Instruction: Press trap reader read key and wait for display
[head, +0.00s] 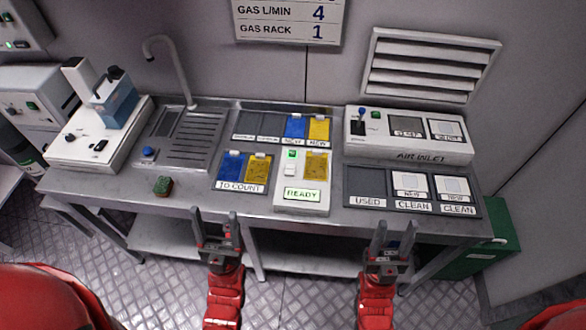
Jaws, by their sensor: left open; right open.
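The trap reader (283,206) is a pale box at the middle front of the bench. Its display (302,195) is lit pale green and reads READY. A green lamp (292,154) and a white key (290,169) sit on its left side; a yellow card (316,165) lies in its right side. My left gripper (217,221) is open and empty, in front of the bench edge, left of the reader. My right gripper (394,232) is open and empty, in front of the bench to the right. Neither touches the reader.
Left of the reader is a TO COUNT tray (239,188) with blue and yellow cards. Right are a USED/CLEAN tray (374,207) and an AIR INLET unit (360,150). A green scrubber (163,186), sink tap (165,40) and microscope-like device (118,104) stand left.

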